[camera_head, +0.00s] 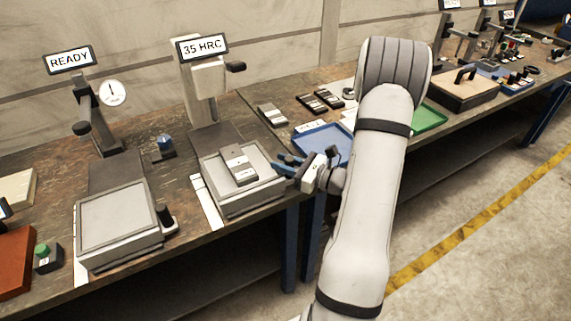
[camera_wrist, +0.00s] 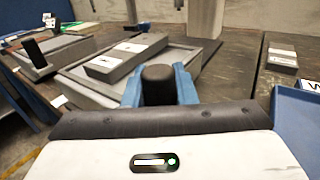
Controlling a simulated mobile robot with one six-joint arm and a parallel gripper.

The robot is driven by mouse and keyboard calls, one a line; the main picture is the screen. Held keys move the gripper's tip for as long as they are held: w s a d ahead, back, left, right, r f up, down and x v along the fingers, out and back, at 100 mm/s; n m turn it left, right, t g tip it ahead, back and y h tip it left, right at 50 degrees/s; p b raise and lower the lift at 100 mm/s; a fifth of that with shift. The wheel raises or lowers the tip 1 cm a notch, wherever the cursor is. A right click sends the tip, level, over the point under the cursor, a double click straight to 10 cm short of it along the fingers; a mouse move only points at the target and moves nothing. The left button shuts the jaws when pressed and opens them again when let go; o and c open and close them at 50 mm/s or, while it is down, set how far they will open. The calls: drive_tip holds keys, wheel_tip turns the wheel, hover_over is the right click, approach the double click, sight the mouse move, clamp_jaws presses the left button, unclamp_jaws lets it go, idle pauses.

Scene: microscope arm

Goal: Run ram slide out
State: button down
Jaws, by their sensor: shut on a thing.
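The slide (camera_head: 262,197) of the station under the "35 HRC" sign (camera_head: 202,46) is a grey plate. A grey block with pale labels (camera_head: 238,163) lies on it, and it also shows in the wrist view (camera_wrist: 126,54). My gripper (camera_head: 284,166) is at the plate's right edge. In the wrist view its blue fingers stand on both sides of a dark round knob (camera_wrist: 158,84) and are shut on it. The knob is hidden in the head view. The fingers hide the knob's lower part and its join to the slide.
To the left is the "READY" station (camera_head: 69,60) with a dial, a grey slide (camera_head: 115,218) and an upright black knob (camera_head: 164,214). A blue tray (camera_head: 318,137) is close to the right of my gripper.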

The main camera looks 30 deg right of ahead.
drive_tip(key=shift+s+f, duration=0.15)
drive_tip(key=c, duration=1.4)
unclamp_jaws()
drive_tip(key=shift+s, duration=0.2)
drive_tip(key=shift+o, duration=1.2)
drive_tip(key=shift+w, duration=0.1)
drive_tip(key=v, duration=0.7)
drive_tip(key=shift+s+d+b, duration=0.25)
drive_tip(key=shift+s+b, duration=0.05)
drive_tip(key=shift+b, duration=0.1)
